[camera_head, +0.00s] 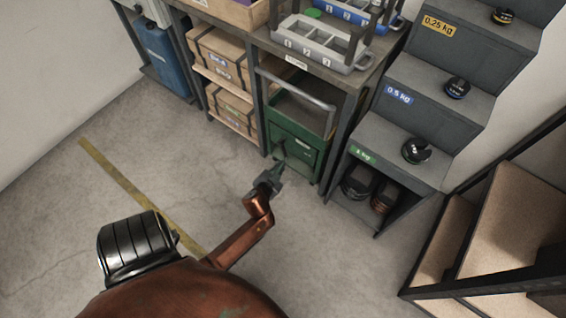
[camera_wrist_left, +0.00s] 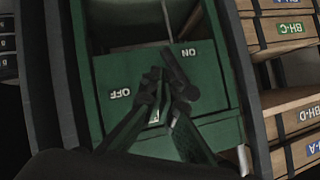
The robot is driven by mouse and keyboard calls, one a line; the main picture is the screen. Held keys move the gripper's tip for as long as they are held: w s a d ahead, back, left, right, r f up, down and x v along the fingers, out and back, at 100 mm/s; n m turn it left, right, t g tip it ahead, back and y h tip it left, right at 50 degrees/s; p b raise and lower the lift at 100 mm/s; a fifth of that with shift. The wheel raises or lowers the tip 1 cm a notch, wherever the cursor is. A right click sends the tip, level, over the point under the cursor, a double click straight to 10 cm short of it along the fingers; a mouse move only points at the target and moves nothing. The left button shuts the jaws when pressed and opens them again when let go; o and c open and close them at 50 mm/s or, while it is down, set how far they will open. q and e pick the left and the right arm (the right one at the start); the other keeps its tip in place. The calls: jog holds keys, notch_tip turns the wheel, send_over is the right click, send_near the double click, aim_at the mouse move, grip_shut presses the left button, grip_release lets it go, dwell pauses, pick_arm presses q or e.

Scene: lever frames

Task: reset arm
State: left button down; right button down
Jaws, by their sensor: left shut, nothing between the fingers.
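A green box (camera_head: 296,150) with a lever stands low under the bench in the head view. In the left wrist view its green front panel (camera_wrist_left: 220,95) shows upside-down white labels ON and OFF. The dark lever (camera_wrist_left: 178,72) lies by the ON label, partly behind the fingers. My left gripper (camera_head: 277,172) is shut and empty, just in front of the box in the head view. Its dark fingers (camera_wrist_left: 164,98) overlap the panel near the lever in the wrist view; I cannot tell whether they touch it. My right gripper is not in view.
Left of the green box are shelved wooden boxes (camera_head: 220,60) and a blue container (camera_head: 165,58). Right are grey steps (camera_head: 400,130) with black weights. A grey tray (camera_head: 318,43) sits on the bench above. The concrete floor (camera_head: 185,140) in front is clear, with a yellow line.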

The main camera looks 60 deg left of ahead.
pick_arm(q)
jog(key=shift+s+d, duration=0.1)
jog(key=shift+s, duration=0.05)
dwell(0.5)
